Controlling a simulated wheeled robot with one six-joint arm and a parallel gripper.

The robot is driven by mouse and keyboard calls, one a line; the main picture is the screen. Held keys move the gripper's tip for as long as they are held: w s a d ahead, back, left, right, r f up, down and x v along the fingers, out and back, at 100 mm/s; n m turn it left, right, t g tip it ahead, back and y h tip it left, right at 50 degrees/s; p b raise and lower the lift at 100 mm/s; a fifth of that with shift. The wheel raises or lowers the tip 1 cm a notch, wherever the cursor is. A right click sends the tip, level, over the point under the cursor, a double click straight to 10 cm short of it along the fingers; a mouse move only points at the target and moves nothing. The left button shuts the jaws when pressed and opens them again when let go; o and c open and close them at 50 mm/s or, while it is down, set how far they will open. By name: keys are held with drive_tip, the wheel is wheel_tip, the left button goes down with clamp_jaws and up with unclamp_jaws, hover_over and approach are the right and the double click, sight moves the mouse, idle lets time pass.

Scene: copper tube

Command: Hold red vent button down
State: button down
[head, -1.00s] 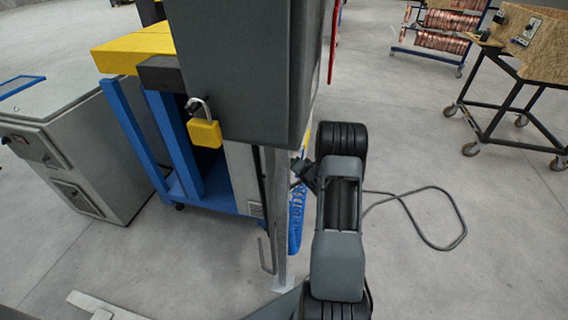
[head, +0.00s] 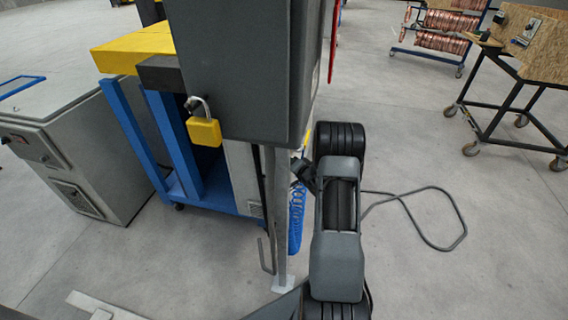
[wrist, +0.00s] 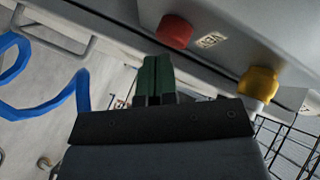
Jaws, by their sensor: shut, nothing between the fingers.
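The red button (wrist: 174,32) is a round knob on the underside or face of a grey panel (wrist: 225,20) in the wrist view. My gripper (wrist: 156,62) is shut and empty, its two green fingers side by side. The fingertips are just below and left of the red button in the picture; whether they touch it I cannot tell. In the head view the buttons are hidden and my gripper is mostly hidden behind the grey cabinet (head: 245,70).
A yellow padlock (head: 204,131) hangs by the cabinet. A blue-framed cart (head: 180,150) stands behind it, with a blue coiled hose (head: 296,215) beside its post. The hose also loops at left in the wrist view (wrist: 40,110). A black cable (head: 440,245) lies on open floor.

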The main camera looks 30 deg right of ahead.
drive_tip(key=shift+w+a, duration=0.35)
drive_tip(key=shift+a, duration=0.1)
idle(1.2)
drive_tip(key=shift+s+d, duration=0.1)
drive_tip(key=shift+d, duration=0.05)
idle(2.3)
drive_tip(key=shift+s+d, duration=0.55)
drive_tip(key=shift+d, duration=0.05)
drive_tip(key=shift+s+d, duration=1.7)
drive_tip(key=shift+d, duration=0.1)
